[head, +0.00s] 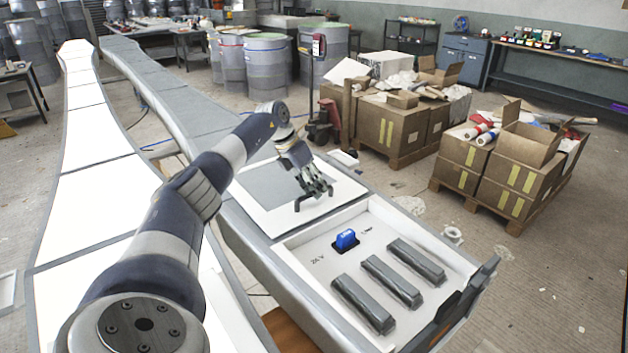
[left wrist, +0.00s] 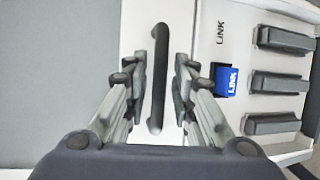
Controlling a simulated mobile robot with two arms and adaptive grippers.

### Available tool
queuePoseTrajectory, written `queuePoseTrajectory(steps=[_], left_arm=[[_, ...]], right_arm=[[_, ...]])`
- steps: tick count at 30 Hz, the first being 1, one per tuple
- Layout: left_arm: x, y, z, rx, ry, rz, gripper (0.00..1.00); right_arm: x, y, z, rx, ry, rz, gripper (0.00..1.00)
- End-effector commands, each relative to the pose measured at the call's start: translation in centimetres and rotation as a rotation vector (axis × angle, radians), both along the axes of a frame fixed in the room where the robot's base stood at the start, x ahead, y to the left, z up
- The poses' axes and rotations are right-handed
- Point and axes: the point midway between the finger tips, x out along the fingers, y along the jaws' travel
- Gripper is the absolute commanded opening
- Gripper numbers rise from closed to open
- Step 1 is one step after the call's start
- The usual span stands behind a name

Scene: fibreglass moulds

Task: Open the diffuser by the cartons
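The diffuser (head: 265,222) is a flat white panel with a grey middle, set in the top of a long grey body near the cartons (head: 397,125). A black bar handle (left wrist: 159,80) stands on its white strip, at the edge by the open bay. My left gripper (head: 314,188) is over this handle, fingers pointing down. In the left wrist view its two finger sets (left wrist: 159,85) are apart, with the handle between them and gaps on both sides. I cannot tell how deep the fingertips reach. The diffuser lies flat. My right gripper is not in view.
The open white bay (head: 301,246) beside the diffuser holds a blue LINK plug (head: 346,239) and three dark grey bars (head: 391,280). Cartons on pallets stand to the right, with a pallet jack (head: 320,130) behind. Bare floor lies between the body and the cartons.

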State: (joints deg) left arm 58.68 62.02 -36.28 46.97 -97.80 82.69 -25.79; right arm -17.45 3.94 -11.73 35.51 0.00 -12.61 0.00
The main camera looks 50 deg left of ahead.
Motion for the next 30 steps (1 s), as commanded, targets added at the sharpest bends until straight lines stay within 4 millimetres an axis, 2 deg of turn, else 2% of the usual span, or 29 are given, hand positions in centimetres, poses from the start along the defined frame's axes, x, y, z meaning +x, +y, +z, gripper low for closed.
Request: queuePoseTrajectory(steps=[7,9,13,17,24,30], left_arm=[[0.0,0.0,0.0,0.000,0.002,0.000,0.33],[0.0,0.0,0.0,0.000,0.002,0.000,0.33],[-0.3,0.2,0.8,0.001,0.001,0.000,0.33],[-1.1,0.7,2.7,0.003,-0.001,0.001,0.33],[-3.0,1.8,7.4,0.002,-0.002,0.001,0.33],[-4.1,2.3,10.0,0.001,0.000,0.000,0.33]], right_arm=[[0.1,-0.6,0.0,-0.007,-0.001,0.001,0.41],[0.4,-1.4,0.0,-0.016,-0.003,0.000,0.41],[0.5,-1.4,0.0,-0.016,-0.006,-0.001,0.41],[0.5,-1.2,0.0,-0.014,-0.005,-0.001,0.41],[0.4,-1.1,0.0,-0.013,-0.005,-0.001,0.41],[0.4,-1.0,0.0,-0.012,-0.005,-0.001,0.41]])
